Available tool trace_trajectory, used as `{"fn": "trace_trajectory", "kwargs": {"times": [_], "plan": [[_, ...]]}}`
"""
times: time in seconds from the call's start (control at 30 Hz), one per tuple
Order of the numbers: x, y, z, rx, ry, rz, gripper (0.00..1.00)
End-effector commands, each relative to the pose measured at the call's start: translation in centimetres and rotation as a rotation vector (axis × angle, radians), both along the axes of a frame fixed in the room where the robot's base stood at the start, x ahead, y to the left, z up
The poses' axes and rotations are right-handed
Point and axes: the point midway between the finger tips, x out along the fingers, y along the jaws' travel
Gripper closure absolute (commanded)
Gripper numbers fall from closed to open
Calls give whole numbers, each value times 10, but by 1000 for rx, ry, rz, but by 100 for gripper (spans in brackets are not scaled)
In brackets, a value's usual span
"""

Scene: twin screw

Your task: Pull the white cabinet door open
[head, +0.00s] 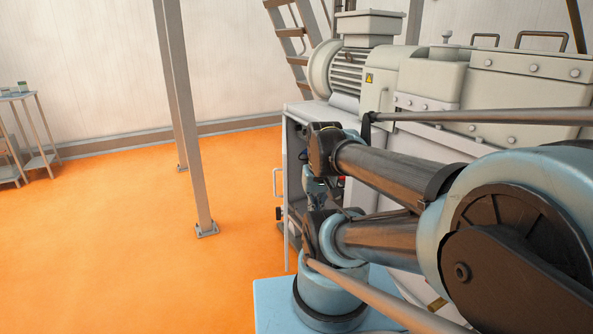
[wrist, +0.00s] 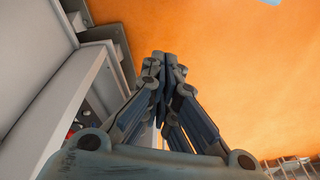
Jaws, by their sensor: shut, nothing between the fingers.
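The white cabinet (head: 294,183) stands under the large machine in the head view, partly hidden by my arm. Its left-facing side shows a dark opening, and a pale upright handle (head: 276,183) stands out to the left of it. In the wrist view the cabinet's white panel and frame (wrist: 58,95) fill the left side, with part of the inside showing. How far the door stands open is hard to tell. My gripper (wrist: 163,62) is shut and empty, its fingertips over orange floor to the right of the frame. In the head view my arm mostly hides it.
A grey post (head: 185,110) stands on the orange floor (head: 120,240) left of the cabinet. A ladder (head: 290,45) is behind the machine (head: 440,75). A small table (head: 25,97) is at the far left. The floor between is clear.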

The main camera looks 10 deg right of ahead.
Motion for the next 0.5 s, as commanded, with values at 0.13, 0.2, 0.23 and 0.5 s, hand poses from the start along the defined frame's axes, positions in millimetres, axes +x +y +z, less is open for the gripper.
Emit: {"fn": "trace_trajectory", "kwargs": {"times": [0.13, 0.2, 0.23, 0.5], "plan": [[21, 7, 18, 70, 33, -128, 100], [32, 10, 27, 111, 54, -202, 100], [38, 11, 30, 130, 64, -235, 100], [91, 16, 56, 284, 154, -513, 100]]}}
